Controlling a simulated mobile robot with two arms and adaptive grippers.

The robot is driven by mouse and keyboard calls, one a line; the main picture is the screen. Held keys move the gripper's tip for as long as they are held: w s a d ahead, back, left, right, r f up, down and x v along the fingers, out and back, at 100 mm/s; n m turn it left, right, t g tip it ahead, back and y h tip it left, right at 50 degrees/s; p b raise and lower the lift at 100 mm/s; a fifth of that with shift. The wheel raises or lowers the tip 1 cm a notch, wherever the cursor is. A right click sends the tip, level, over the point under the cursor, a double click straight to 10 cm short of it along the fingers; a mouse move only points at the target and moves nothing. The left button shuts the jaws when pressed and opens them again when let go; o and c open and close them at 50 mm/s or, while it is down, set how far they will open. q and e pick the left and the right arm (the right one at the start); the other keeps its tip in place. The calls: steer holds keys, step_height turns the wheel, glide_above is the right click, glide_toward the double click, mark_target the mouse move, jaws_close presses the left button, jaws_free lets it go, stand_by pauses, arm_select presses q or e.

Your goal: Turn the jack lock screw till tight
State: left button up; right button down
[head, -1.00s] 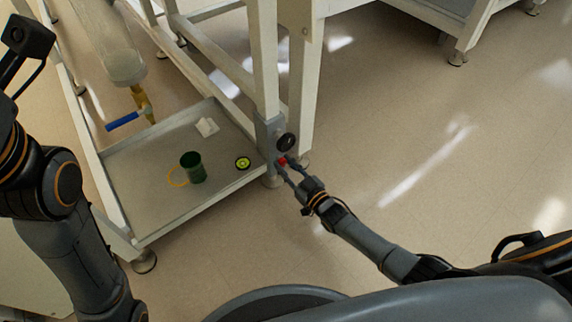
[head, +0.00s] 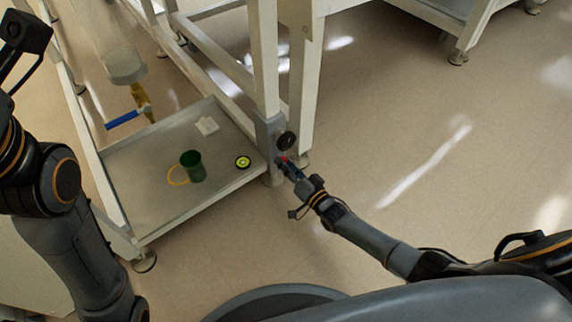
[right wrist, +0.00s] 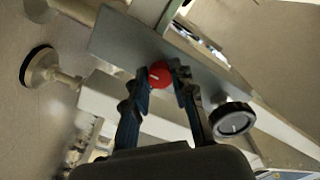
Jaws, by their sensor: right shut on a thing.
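The jack lock screw shows as a small red head on the grey jack sleeve of a frame leg. It appears in the head view (head: 282,159) and, with a pale line across its face, in the right wrist view (right wrist: 159,75). My right gripper (head: 286,163) is at the sleeve. In the right wrist view its two fingers (right wrist: 161,82) are shut on the screw head from both sides.
A black round knob (head: 288,140) sticks out close beside the screw; it is near my right finger in the wrist view (right wrist: 232,119). Left of the leg, a low tray (head: 135,205) holds a green mug (head: 193,167) and a yellow-green round thing (head: 243,162).

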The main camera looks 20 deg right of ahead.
steer(key=shift+m, duration=0.4)
steer(key=c, duration=1.1)
jaws_free()
steer(key=shift+s, duration=0.1)
steer(key=v, duration=1.2)
